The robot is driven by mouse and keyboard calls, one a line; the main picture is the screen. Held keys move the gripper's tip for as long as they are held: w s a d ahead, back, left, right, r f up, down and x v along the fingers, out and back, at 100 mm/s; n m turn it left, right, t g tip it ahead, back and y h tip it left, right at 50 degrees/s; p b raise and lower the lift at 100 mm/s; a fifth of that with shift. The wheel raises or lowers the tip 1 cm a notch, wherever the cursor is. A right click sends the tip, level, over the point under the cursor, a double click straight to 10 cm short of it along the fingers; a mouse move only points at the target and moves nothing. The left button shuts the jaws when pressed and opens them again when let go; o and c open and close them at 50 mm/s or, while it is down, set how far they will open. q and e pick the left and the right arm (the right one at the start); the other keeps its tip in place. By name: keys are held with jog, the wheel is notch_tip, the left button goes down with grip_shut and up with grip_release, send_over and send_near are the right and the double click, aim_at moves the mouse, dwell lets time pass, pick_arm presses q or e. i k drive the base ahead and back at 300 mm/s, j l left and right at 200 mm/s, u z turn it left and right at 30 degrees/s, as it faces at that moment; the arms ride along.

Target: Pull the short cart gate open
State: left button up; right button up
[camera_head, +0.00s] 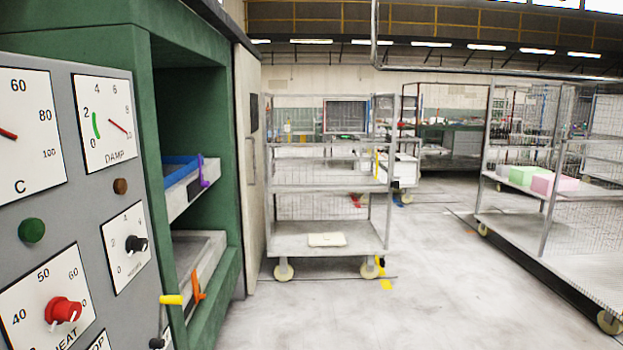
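A short grey wire cart (330,252) on pale casters stands in the middle, just right of the press. It has a lower deck and shelves above, with thin mesh behind. A pale flat slab (326,240) lies on its lower deck. I cannot make out a separate gate on this cart, or whether one is open or shut. A small yellow part (376,165) shows by its right post. A longer mesh-sided cart (510,232) stands at the right, with green and pink foam blocks (543,180) on its deck. Neither of my grippers is in view.
A green press (205,300) with a grey dial panel (60,200) fills the near left. Its openings hold trays with a purple handle (204,171) and an orange handle (198,287). The pale floor (430,290) between the two carts is clear. Racks and benches stand behind.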

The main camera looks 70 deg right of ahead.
aim_at(391, 145)
jog(key=l+z, duration=0.25)
jog(key=z, duration=0.15)
jog(key=i+l+z, duration=0.15)
jog(key=z, duration=0.25)
jog(key=i+l+z, duration=0.1)
jog(key=l+z, duration=0.15)
jog(key=z, duration=0.2)
jog(key=i+l+z, duration=0.15)
jog(key=z, duration=0.25)
jog(key=i+l+z, duration=0.2)
jog(key=i, duration=0.25)
jog(key=i+l+z, duration=0.2)
jog(key=i, duration=0.25)
jog(key=i+l+z, duration=0.2)
jog(key=i, duration=0.25)
